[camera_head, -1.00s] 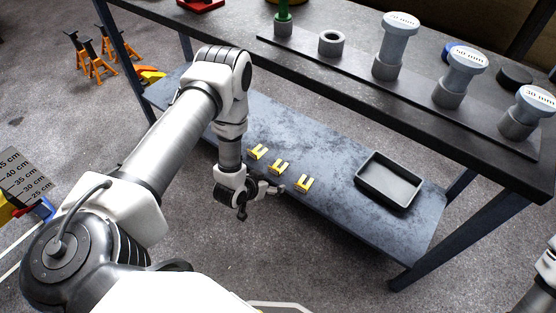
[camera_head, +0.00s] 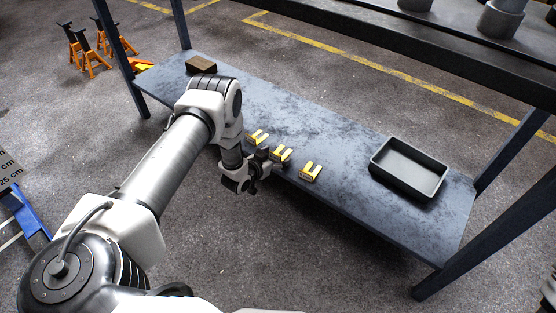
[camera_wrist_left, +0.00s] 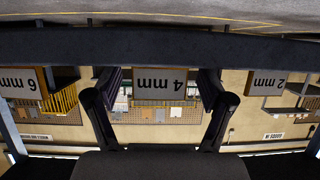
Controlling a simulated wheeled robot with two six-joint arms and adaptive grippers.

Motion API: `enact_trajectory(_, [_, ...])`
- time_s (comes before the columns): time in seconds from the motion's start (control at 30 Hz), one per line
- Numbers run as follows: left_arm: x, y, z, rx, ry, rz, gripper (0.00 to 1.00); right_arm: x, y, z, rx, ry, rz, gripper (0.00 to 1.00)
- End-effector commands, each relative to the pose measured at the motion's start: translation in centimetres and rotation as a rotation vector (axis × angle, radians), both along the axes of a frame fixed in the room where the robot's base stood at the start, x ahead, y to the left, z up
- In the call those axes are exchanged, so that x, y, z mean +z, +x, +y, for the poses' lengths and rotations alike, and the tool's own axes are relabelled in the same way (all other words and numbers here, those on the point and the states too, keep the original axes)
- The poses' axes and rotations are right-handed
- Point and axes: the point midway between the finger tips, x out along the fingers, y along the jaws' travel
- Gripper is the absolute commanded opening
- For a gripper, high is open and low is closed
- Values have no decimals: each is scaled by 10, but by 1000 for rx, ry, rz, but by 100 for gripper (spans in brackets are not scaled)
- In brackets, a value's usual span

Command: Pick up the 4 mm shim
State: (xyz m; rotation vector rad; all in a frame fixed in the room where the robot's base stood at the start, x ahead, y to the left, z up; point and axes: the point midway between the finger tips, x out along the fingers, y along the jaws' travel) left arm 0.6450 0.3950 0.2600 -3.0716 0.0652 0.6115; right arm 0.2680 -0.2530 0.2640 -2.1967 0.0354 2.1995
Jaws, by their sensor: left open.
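The 4 mm shim (camera_wrist_left: 160,80) shows its label upside down in the middle of the left wrist view. In the head view it is the middle one of three yellow shims (camera_head: 284,153) along the front of the low shelf. My left gripper (camera_head: 264,158) is open at the shelf's front edge, close in front of the middle shim. In the left wrist view its two fingers (camera_wrist_left: 155,97) stand apart, one on each side of the 4 mm label. Whether they touch it I cannot tell. My right gripper does not show.
A black tray (camera_head: 443,186) stands on the shelf's right part. A brown block (camera_head: 201,64) lies at the far left. The table top (camera_head: 400,50) overhangs the shelf (camera_head: 330,130).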

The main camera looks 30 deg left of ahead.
Motion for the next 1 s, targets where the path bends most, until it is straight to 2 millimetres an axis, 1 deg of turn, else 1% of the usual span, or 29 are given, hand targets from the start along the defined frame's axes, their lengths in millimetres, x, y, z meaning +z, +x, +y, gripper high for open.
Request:
enact_trajectory(0.1, [1, 0, 0, 0, 0, 0, 81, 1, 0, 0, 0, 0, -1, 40])
enact_trajectory(0.13, [1, 0, 0, 0, 0, 0, 78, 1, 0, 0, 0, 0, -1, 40])
enact_trajectory(0.17, [1, 0, 0, 0, 0, 0, 67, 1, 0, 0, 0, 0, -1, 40])
enact_trajectory(0.2, [1, 0, 0, 0, 0, 0, 53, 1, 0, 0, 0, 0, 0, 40])
enact_trajectory(0.27, [1, -1, 0, 0, -1, 1, 32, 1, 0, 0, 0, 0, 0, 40])
enact_trajectory(0.3, [1, -1, 0, 0, -1, 1, 18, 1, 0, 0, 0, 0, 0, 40])
enact_trajectory(0.33, [1, -1, 0, 0, -1, 1, 10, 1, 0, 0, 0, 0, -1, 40])
enact_trajectory(0.6, [1, -1, 0, 0, -1, 0, 10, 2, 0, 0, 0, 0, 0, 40])
enact_trajectory(0.73, [7, -1, 0, 0, -1, 0, 10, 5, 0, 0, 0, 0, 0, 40])
enact_trajectory(0.87, [20, 0, 0, 0, -1, 0, 10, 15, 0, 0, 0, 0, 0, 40])
enact_trajectory(1.0, [41, 0, 0, 1, -2, -1, 10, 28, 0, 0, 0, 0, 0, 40])
